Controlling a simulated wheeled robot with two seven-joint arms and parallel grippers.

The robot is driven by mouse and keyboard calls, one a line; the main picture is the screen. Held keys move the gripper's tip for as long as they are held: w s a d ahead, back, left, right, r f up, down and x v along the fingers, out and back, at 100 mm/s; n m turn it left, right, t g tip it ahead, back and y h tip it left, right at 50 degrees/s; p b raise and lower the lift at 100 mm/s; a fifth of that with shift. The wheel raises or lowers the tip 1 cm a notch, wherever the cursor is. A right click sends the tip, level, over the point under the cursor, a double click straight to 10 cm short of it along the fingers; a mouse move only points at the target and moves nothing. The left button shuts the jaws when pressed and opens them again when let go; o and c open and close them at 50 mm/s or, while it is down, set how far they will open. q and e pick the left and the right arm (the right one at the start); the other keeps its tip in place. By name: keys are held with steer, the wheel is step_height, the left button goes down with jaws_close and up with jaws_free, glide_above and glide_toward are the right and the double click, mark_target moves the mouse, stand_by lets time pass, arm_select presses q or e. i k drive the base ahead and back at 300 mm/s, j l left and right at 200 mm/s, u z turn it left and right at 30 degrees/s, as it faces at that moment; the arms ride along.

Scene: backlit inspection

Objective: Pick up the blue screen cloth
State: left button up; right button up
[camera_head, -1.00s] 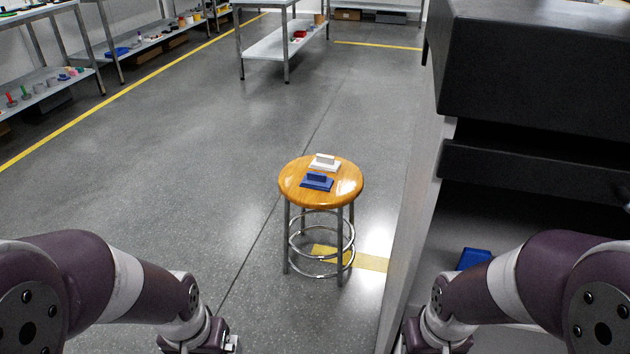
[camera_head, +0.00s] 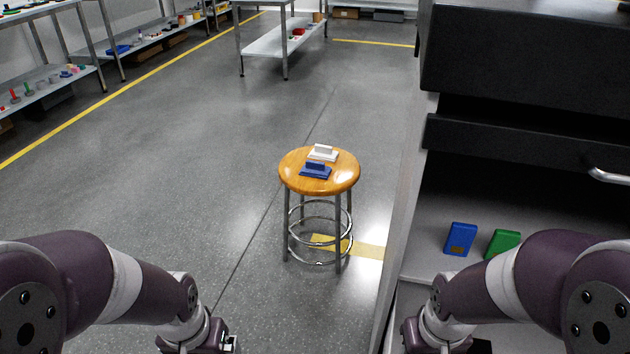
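A blue piece with an upright ridge on a flat base (camera_head: 316,171) sits on the front part of the round wooden stool's seat (camera_head: 292,176). A similar white piece (camera_head: 322,153) sits just behind it. A blue block with a brown patch (camera_head: 460,239) stands in the open bay of the dark cabinet at right. I cannot tell for certain which blue thing is the screen cloth. My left gripper (camera_head: 226,345) and my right gripper (camera_head: 478,347) are mostly cut off at the bottom edge, away from these things; their fingers do not show clearly.
A green block (camera_head: 503,242) stands right of the blue block, partly behind my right arm. The dark cabinet (camera_head: 520,70) has a metal handle (camera_head: 608,175). Shelving with parts (camera_head: 40,85) lines the left. A metal table (camera_head: 277,38) stands behind. Floor left of the stool is clear.

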mark_target(316, 169)
steer(key=i+j+u, duration=0.2)
steer(key=j, duration=0.2)
steer(key=i+j+u, duration=0.2)
steer(key=j, duration=0.2)
steer(key=i+j+u, duration=0.2)
steer(key=j, duration=0.15)
steer(key=i+j+z, duration=0.1)
steer(key=i+z, duration=0.25)
steer(key=i+j+z, duration=0.4)
steer(key=i, duration=0.15)
steer(key=i+j+z, duration=0.45)
steer(key=i+z, duration=0.15)
steer(key=z, duration=0.2)
steer(key=i+j+z, duration=0.15)
steer(key=z, duration=0.35)
steer(key=i+j+z, duration=0.3)
steer(key=z, duration=0.15)
steer(key=i+j+z, duration=0.2)
steer(key=j+z, duration=0.25)
steer(key=i+j+z, duration=0.1)
steer(key=j+z, duration=0.15)
steer(key=z, duration=0.2)
